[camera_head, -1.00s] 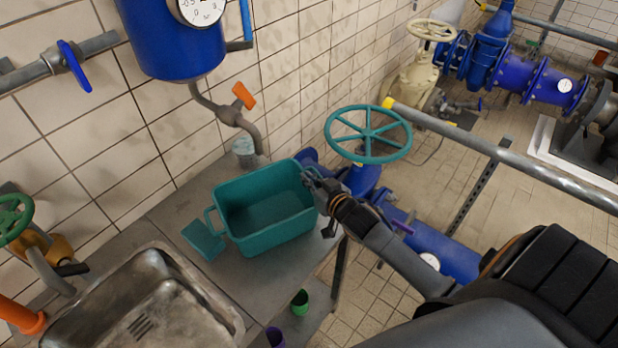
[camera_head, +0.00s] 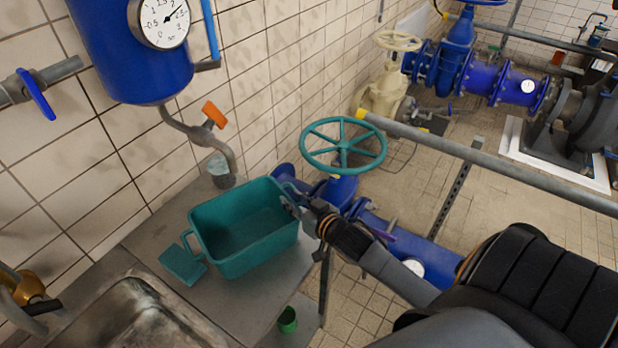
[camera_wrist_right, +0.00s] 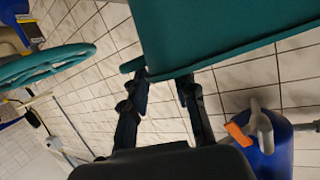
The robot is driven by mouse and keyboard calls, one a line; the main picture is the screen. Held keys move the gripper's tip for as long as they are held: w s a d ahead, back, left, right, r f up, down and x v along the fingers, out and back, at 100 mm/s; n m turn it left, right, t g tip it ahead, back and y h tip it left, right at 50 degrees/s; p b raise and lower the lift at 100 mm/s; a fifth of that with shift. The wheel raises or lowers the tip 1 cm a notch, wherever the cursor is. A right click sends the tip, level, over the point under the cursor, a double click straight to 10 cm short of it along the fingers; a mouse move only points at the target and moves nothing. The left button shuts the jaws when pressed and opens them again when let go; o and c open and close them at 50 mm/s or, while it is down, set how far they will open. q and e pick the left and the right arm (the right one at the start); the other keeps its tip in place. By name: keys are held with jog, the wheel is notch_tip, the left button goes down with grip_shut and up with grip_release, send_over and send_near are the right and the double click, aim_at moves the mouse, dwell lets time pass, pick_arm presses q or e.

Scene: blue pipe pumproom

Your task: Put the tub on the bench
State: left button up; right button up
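The teal tub (camera_head: 240,262) stands upright on the grey bench (camera_head: 262,300) beside the sink. It looks empty, and a loop handle shows on its left end. My right gripper (camera_head: 291,201) is at the tub's right end, by the rim and handle. In the right wrist view the tub (camera_wrist_right: 215,30) fills the top. There my right gripper's (camera_wrist_right: 163,80) fingers stand apart, their tips at the tub's edge, with a handle piece by the left finger. Contact is hard to tell. My left gripper is in neither view.
A flat teal block (camera_head: 182,265) lies left of the tub. The metal sink (camera_head: 135,318) is at lower left. A clear cup (camera_head: 220,171) stands by the wall. A teal handwheel (camera_head: 343,146) and blue pipes are close to my right arm. A green cup (camera_head: 288,320) sits below.

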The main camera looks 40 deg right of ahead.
jog(key=b+v, duration=0.1)
jog(key=v, duration=0.7)
jog(key=shift+s, duration=0.1)
jog(key=s+a+f+n+g, duration=0.2)
jog(key=s+a+f+g, duration=0.3)
jog(key=s, duration=0.4)
jog(key=s+a+f+n+g, duration=0.1)
jog(key=s+a+f+g, duration=0.3)
jog(key=s+a+g, duration=0.4)
jog(key=s+d+f+b, duration=0.1)
jog(key=s+f+b, duration=0.15)
jog(key=f, duration=2.65)
jog(key=s+d+f, duration=0.3)
jog(key=s+f, duration=1.2)
jog(key=s, duration=0.1)
jog(key=shift+s+f+n+g+b, duration=0.2)
jog(key=shift+s+n+g+b, duration=0.1)
jog(key=shift+n+b, duration=0.15)
